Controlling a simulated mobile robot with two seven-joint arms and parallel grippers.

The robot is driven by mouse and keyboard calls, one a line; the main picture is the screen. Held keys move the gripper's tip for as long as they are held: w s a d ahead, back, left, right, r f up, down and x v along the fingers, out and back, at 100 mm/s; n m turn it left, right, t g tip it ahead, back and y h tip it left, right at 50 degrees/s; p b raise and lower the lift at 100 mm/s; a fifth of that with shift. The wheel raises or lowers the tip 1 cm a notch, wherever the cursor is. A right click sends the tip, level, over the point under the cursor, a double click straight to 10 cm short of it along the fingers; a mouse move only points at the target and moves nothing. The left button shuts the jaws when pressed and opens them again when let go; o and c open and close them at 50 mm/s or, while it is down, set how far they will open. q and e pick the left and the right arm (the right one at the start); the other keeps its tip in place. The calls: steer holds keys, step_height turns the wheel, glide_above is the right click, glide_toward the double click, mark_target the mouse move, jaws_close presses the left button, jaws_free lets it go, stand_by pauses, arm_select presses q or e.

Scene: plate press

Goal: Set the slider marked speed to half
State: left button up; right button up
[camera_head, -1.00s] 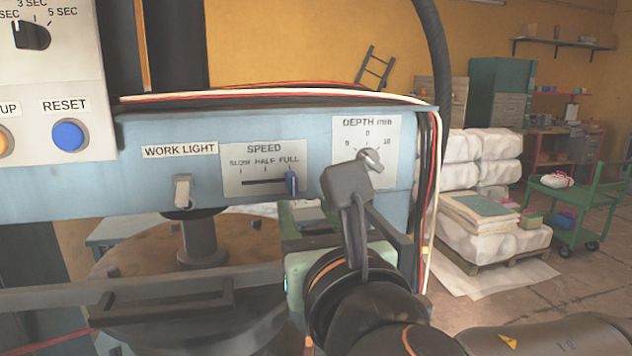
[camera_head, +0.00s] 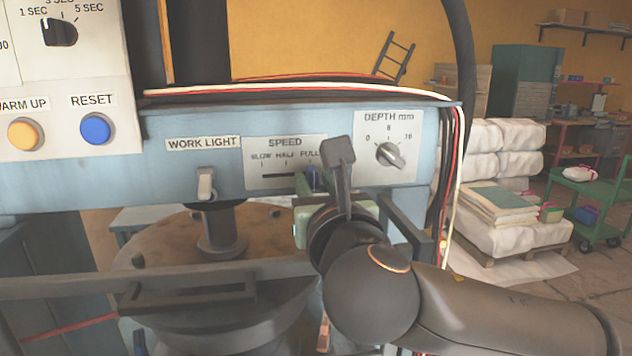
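My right gripper (camera_head: 321,172) is in front of the slot's right end. The right finger covers part of the plate's right edge, and the wrist hides what lies below. My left gripper is not in view.
A work light switch (camera_head: 206,184) is left of the slider, and a depth knob (camera_head: 390,155) is close on the right. A reset button (camera_head: 97,128) and a warm-up button (camera_head: 24,134) are farther left. Cables (camera_head: 300,92) run along the panel's top.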

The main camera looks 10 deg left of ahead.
jaws_close()
stand_by(1.1)
